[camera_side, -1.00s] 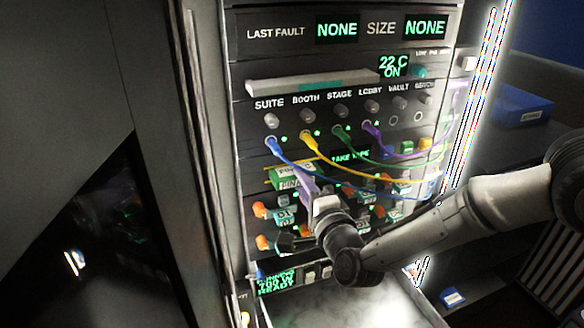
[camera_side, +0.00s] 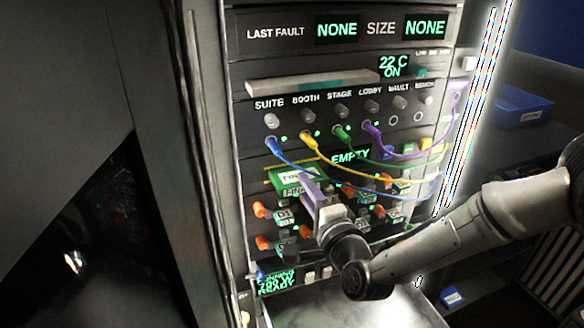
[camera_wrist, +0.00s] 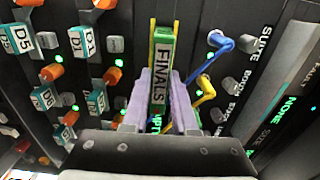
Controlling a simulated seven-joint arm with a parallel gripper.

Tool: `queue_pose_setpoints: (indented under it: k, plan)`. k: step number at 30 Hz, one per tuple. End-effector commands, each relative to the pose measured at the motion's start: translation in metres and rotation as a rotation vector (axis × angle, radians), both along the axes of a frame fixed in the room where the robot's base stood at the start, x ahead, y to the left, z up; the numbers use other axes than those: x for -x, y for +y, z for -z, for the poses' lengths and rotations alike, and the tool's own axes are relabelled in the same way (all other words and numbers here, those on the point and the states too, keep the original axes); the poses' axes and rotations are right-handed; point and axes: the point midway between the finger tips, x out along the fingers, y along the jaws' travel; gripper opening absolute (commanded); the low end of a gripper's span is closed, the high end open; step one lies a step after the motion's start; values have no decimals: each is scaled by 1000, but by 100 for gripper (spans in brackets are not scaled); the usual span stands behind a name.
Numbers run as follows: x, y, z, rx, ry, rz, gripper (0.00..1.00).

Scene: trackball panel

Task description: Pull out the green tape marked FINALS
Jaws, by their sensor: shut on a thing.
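The green tape (camera_side: 290,179) has a white label, which reads FINALS in the wrist view (camera_wrist: 161,78). My gripper (camera_side: 310,196) is shut on the tape, with a pale purple finger on each side of it in the wrist view (camera_wrist: 160,100). The tape stands out in front of the panel, by a yellow-edged slot (camera_side: 267,183). I cannot tell whether its far end is fully clear of the slot. The display (camera_side: 350,157) above reads EMPTY.
Blue, yellow, green and purple cables (camera_side: 384,144) hang across the panel just above and right of my gripper. A pale open drawer or shelf (camera_side: 345,305) lies underneath.

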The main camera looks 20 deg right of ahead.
Motion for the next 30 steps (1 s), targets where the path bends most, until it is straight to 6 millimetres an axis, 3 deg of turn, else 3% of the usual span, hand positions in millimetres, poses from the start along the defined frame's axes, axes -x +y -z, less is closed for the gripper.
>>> queue_pose_setpoints:
  k: [30]
  plan:
    - [46,0,-1,-1,-2,0,0]
